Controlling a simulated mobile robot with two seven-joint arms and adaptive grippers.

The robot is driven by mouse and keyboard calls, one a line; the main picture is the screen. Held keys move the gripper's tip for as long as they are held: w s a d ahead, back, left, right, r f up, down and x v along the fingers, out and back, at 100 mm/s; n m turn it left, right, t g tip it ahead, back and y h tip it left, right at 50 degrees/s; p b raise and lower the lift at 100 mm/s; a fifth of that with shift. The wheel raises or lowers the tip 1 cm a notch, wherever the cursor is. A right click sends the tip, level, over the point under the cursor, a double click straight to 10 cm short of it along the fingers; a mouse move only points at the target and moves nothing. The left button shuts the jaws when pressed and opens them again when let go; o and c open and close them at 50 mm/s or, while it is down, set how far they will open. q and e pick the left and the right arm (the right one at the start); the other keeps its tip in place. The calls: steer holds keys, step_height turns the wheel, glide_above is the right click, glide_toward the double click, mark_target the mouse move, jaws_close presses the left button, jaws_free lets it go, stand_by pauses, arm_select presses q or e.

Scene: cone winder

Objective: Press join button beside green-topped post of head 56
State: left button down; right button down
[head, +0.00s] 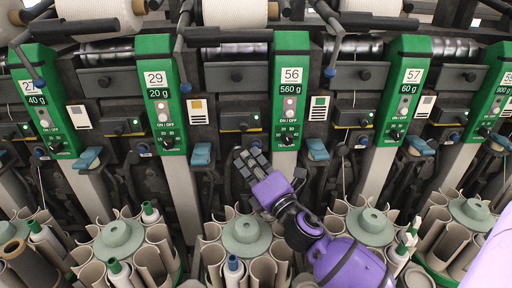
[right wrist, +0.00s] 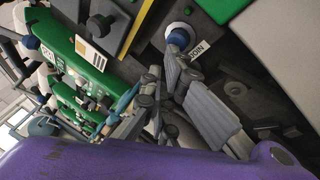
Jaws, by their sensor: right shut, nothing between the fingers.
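The join button (head: 255,144) sits to the left of the post's lower end, partly hidden by my fingers. In the right wrist view the join button (right wrist: 179,36) is a blue disc in a white ring, beside a JOIN label (right wrist: 196,50). My right gripper (head: 243,157) is shut and empty, its fingertips just below the button. In the right wrist view the gripper (right wrist: 180,68) is very close to it; I cannot tell whether they touch. My left gripper is not in view.
Neighbouring green posts stand left, post 29 (head: 160,95), and right, post 57 (head: 405,90). A blue lever (head: 318,150) juts out right of post 56. Below, round magazines with beige tubes, such as the middle one (head: 246,230), crowd the front.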

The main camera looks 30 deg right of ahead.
steer(key=shift+w+d, duration=0.15)
steer(key=shift+w, duration=0.1)
stand_by(0.3)
steer(key=shift+s, duration=0.15)
steer(key=shift+s+a, duration=0.4)
steer(key=shift+s, duration=0.3)
steer(key=s, duration=0.1)
steer(key=s+a, duration=0.1)
steer(key=s, duration=0.1)
steer(key=s+a, duration=0.1)
steer(key=shift+s+a+p, duration=0.1)
steer(key=shift+s+p, duration=0.15)
steer(key=shift+p, duration=0.15)
stand_by(0.6)
